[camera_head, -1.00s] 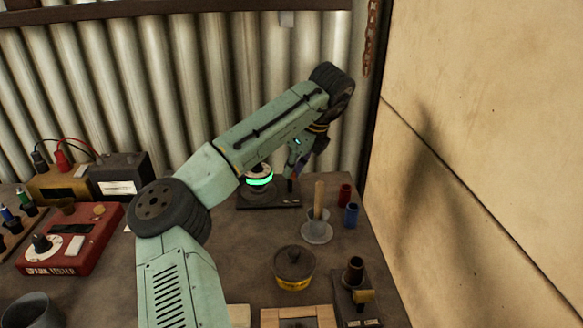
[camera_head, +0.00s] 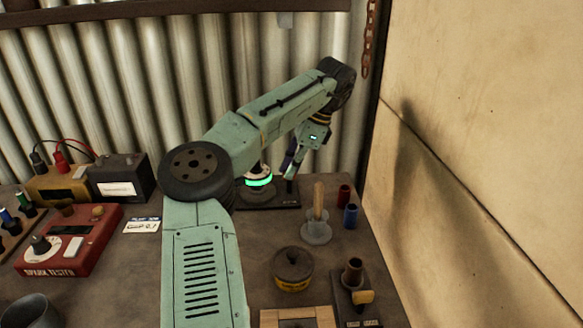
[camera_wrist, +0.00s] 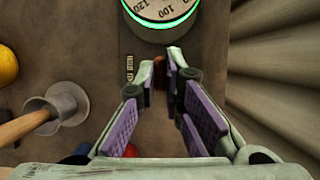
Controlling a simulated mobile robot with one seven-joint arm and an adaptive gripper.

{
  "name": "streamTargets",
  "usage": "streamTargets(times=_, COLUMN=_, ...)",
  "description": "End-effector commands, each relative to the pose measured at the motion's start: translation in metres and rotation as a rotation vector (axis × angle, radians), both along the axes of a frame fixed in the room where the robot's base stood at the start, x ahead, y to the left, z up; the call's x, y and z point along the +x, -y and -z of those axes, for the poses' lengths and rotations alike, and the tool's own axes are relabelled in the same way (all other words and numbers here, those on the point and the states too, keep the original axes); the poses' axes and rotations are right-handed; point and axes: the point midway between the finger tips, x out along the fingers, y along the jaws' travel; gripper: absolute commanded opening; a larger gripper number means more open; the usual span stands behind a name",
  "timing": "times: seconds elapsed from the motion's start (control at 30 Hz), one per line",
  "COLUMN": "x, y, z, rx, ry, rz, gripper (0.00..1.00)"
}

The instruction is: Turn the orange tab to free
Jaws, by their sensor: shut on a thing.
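My gripper (camera_head: 291,172) reaches down to the right end of a dark base plate (camera_head: 268,203) that carries a dial with a glowing green ring (camera_head: 258,182). In the wrist view, my fingertips (camera_wrist: 165,72) are shut on a small brown-orange piece (camera_wrist: 159,75), which I take to be the orange tab. It is mostly hidden by the fingers and in shadow, so its angle is hard to tell. Small lettering (camera_wrist: 130,69) on the plate lies just left of the fingertips. The numbered dial (camera_wrist: 160,10) is above them.
A lidded pot (camera_head: 293,270) and a stand with a yellow-orange lever (camera_head: 362,297) are nearer. The corrugated wall (camera_head: 200,80) is behind.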

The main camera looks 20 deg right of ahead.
Motion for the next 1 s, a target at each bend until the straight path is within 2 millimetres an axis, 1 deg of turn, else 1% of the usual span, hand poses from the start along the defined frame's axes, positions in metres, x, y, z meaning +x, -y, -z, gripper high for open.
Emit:
streamTargets(times=0.5, x=0.0001, y=0.0001, z=0.0003, rx=0.000, ry=0.000, rz=-0.019, gripper=0.00)
streamTargets(times=0.53, x=0.0001, y=0.0001, z=0.0003, rx=0.000, ry=0.000, rz=-0.019, gripper=0.10)
streamTargets(times=0.8, x=0.0001, y=0.0001, z=0.0003, rx=0.000, ry=0.000, rz=-0.018, gripper=0.28)
streamTargets(times=1.0, x=0.0001, y=0.0001, z=0.0003, rx=0.000, ry=0.000, rz=-0.017, gripper=0.29)
